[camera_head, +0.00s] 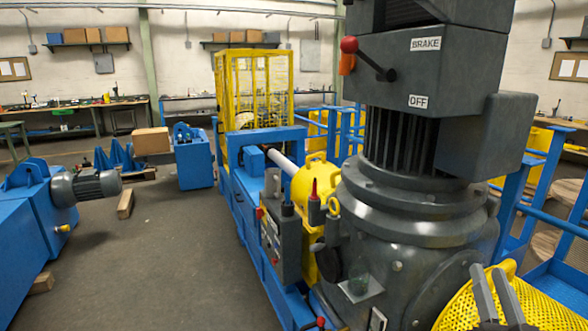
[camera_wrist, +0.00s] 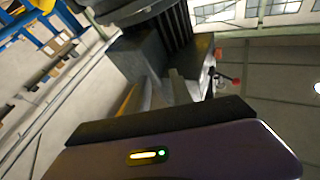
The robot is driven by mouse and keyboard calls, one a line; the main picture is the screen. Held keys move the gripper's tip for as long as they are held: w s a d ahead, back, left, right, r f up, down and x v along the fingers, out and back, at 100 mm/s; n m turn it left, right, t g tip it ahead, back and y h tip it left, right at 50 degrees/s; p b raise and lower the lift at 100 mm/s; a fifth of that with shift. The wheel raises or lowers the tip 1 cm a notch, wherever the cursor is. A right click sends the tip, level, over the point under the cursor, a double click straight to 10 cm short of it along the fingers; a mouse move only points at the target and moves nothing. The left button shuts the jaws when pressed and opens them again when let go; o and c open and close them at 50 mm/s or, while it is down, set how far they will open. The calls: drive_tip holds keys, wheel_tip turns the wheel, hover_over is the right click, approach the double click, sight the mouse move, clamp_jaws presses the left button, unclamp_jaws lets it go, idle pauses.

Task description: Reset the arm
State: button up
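My gripper (camera_head: 486,270) shows at the bottom right of the head view, its two grey fingers pointing up. Yellow shows in the gap between the fingers, and I see nothing held there. The fingers are in front of a yellow perforated guard (camera_head: 548,306); I cannot tell if they touch it. In the wrist view, the gripper (camera_wrist: 163,88) extends beyond its dark housing, with a lit yellow strip and a green light. The rest of my arm is out of the head view.
A tall grey motor unit (camera_head: 425,205) stands left of my gripper. Its brake lever has a red knob (camera_head: 349,45), above an "OFF" label. Blue railings (camera_head: 545,185) stand to the right. A blue machine bed (camera_head: 232,195) and yellow cage (camera_head: 229,85) lie beyond. Open floor (camera_head: 150,265) is at left.

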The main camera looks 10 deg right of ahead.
drive_tip(key=s+a+f+n+g+y, duration=0.2)
drive_tip(key=s+a+f, duration=0.4)
drive_tip(key=s, duration=0.5)
drive_tip(key=s+a+f+n+g+y, duration=0.1)
drive_tip(key=s+a+f+g+y, duration=0.1)
drive_tip(key=s+a+f, duration=0.4)
drive_tip(key=s+a+f+n+g+y+b, duration=0.1)
drive_tip(key=s+a+f, duration=0.5)
drive_tip(key=s, duration=1)
drive_tip(key=shift+s+f+n+g+y, duration=0.15)
drive_tip(key=shift+f+n+g+y, duration=0.1)
drive_tip(key=shift+n+g+y, duration=0.55)
